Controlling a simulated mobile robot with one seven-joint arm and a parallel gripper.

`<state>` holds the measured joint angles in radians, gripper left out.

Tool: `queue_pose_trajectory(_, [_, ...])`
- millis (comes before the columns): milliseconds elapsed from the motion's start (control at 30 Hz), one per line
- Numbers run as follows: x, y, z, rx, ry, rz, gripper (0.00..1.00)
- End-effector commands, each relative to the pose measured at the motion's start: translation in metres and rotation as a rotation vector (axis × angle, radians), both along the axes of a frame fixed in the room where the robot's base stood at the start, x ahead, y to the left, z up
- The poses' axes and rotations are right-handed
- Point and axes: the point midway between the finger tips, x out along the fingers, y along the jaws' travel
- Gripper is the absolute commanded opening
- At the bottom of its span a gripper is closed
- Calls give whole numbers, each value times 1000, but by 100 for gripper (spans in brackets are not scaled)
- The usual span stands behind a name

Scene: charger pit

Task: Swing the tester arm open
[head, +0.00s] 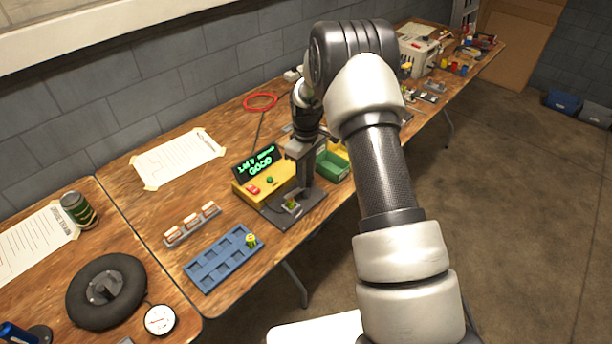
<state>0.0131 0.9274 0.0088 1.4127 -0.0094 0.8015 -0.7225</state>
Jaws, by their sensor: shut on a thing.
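The tester (262,178) is a yellow box on the bench, with a dark display reading GOOD in green, a red button and a green light. Its dark base plate (312,207) reaches to the right and carries a small green-topped piece (291,205). My gripper (301,168) points down over the plate, just right of the display. It is shut on what looks like the tester arm, a dark upright part. The fingertips and most of that arm are hard to make out against each other, so its angle cannot be told.
A blue slotted tray (212,274) with one yellow-green piece and a rack of orange-white pieces (192,224) lie in front. A green bin (331,166) stands close behind the gripper. A red ring (260,100) and taped paper (178,158) lie toward the wall.

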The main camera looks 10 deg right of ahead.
Motion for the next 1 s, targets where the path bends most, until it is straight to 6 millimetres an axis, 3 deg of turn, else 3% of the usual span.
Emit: queue_pose_trajectory(1000, [1, -1, 1, -1, -2, -928, 0])
